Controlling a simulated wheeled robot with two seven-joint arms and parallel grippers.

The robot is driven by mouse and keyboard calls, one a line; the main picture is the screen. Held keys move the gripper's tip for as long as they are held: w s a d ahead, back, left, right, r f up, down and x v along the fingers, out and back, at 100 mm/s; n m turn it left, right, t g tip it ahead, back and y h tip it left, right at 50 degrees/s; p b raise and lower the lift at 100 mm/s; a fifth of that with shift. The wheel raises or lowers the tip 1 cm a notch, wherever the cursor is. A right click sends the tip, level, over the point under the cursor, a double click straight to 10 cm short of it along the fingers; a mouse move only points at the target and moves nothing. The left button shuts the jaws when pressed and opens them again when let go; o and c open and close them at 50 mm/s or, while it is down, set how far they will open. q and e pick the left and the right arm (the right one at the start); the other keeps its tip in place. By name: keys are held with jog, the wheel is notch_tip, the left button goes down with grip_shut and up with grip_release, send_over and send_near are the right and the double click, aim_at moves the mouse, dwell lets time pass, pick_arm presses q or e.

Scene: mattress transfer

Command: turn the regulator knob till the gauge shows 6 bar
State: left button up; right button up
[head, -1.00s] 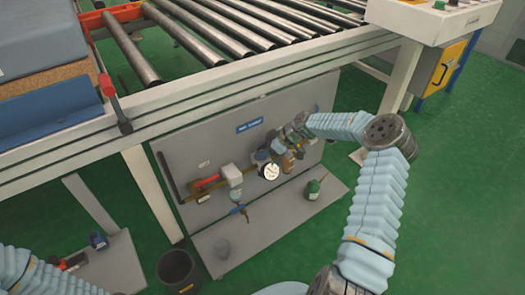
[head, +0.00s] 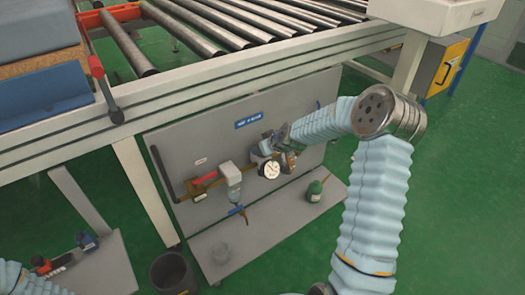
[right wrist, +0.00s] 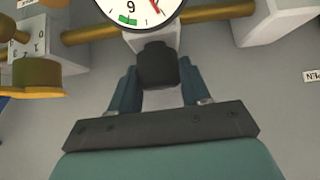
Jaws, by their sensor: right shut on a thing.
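The white round gauge (head: 270,170) sits on the brass pipe of the grey panel, beside my right gripper. In the right wrist view the gauge dial (right wrist: 135,10) is upside down and cut off by the top edge. It shows a green mark by the inverted 6 and a red line to the right of it. The dark regulator knob (right wrist: 157,66) is below the gauge, between the two blue fingers of my right gripper (right wrist: 155,92), which is shut on it.
A red-handled valve (head: 203,180) and a filter bowl (head: 233,190) sit left of the gauge. The roller conveyor (head: 210,45) overhangs the panel. A dark bin (head: 172,272) stands at the lower left.

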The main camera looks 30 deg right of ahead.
jog(key=shift+r+m+h+p, duration=0.25)
jog(key=shift+m+h+p, duration=0.7)
jog(key=shift+m, duration=0.25)
pick_arm(q)
jog(key=shift+s+d+r, duration=0.1)
jog(key=shift+d+r, duration=0.1)
jog(key=shift+r, duration=0.45)
jog(key=shift+s+d+r, duration=0.1)
jog(key=shift+d+r, duration=0.1)
jog(key=shift+r, duration=0.4)
pick_arm(e)
jog(key=shift+f+m+h, duration=0.1)
jog(key=shift+m+h, duration=0.25)
jog(key=shift+m, duration=0.05)
pick_arm(q)
jog(key=shift+p, duration=0.3)
pick_arm(e)
jog(key=o, duration=0.7)
jog(key=shift+f, duration=0.1)
pick_arm(q)
jog(key=shift+s+d+r+p, duration=0.1)
jog(key=shift+d+r+p, duration=0.1)
jog(key=shift+r+p, duration=0.3)
jog(key=shift+d+r+p, duration=0.15)
jog(key=shift+r+p, duration=0.3)
jog(key=shift+r, duration=0.05)
pick_arm(e)
jog(key=v, duration=1.3)
jog(key=shift+s+r, duration=0.2)
jog(key=shift+r, duration=0.1)
